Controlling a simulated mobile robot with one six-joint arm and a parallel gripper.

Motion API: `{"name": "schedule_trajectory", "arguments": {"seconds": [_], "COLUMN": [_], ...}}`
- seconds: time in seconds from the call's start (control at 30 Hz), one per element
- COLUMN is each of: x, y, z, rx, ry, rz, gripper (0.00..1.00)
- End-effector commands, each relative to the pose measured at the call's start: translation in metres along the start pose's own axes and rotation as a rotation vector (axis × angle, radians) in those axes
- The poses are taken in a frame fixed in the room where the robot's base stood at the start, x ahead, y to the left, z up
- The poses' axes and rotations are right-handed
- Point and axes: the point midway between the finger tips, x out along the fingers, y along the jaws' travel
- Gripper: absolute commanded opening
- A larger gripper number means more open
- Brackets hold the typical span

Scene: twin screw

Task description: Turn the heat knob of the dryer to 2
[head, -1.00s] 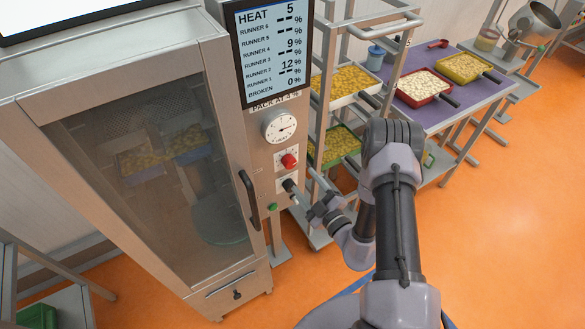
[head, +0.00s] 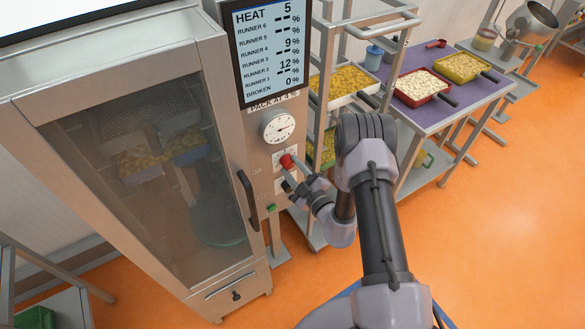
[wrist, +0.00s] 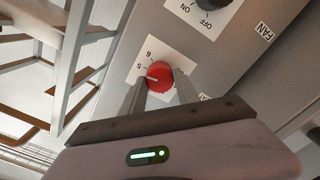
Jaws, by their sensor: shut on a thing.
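The red heat knob (head: 287,161) is on the dryer's (head: 262,215) steel front panel, below the round dial. In the wrist view the red knob (wrist: 160,75) sits on a white plate where the figures 5 and 6 show; its pale mark points toward the 5. The other figures are hidden. My gripper (head: 297,165) reaches the knob from the right. In the wrist view my gripper (wrist: 160,84) has one finger on each side of the knob and is shut on it. The display (head: 268,50) reads HEAT 5.
A black fan knob (wrist: 212,4) marked ON and OFF sits beside the heat knob; a green button (head: 271,208) is lower on the panel. The door handle (head: 248,200) stands out at the left. A rack with trays (head: 345,80) is close on the right.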

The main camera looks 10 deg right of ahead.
Motion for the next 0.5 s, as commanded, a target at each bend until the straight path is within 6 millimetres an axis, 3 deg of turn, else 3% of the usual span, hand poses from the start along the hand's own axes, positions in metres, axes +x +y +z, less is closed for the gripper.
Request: {"name": "schedule_trajectory", "arguments": {"seconds": [0.27,0.5], "x": [-0.0002,0.0000], "y": [-0.0004,-0.0006], "z": [0.0002,0.0005], "rx": [-0.035,-0.177], "ry": [0.000,0.001], "rz": [-0.001,0.000], "gripper": [0.00,0.00]}}
